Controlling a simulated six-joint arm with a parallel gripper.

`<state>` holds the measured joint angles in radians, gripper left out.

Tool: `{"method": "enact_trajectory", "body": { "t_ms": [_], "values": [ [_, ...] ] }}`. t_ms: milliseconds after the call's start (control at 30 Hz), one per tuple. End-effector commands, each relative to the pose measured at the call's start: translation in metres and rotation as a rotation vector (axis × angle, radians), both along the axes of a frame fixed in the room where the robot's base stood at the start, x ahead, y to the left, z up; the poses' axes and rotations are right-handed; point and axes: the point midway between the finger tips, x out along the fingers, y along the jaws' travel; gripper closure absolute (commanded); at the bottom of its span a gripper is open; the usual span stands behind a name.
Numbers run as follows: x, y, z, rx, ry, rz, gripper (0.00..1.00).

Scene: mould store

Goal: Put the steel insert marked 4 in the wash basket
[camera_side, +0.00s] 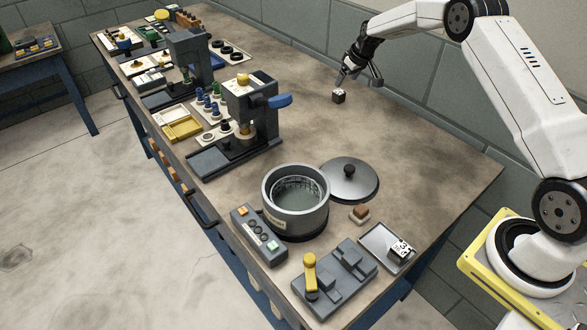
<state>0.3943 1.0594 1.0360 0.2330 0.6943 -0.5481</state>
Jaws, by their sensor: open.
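A small dark block with a pale marked top (338,96) sits on the bare bench top near the back wall; its mark is too small to read. My gripper (359,80) is open, with its fingers apart just above and to the right of this block. One finger is close to the block; I cannot tell whether they touch. Another small block group with black and white marks (402,250) lies in a shallow grey tray (376,239) at the front right; its marks are not legible. A mesh basket (297,184) sits inside a round grey pot (294,219), which is open on top.
The pot's round lid (349,181) lies beside it. A brown-topped block (359,213), a button box (258,235) and a yellow-handled fixture (336,277) surround the pot. Presses (246,112) and small parts line the left side. The bench middle is clear.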

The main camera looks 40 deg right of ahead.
Motion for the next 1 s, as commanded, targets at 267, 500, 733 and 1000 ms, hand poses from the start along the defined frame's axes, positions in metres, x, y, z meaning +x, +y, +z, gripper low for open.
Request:
{"method": "enact_trajectory", "body": {
  "t_ms": [267,500,733,1000],
  "values": [
    [0.007,0.001,-0.018,0.000,0.001,0.000,0.12],
    [0.009,0.001,-0.023,0.000,0.000,0.000,0.12],
    [0.011,0.001,-0.027,0.000,0.001,0.000,0.12],
    [0.018,0.002,-0.050,0.000,0.001,0.000,0.12]
  ]
}}
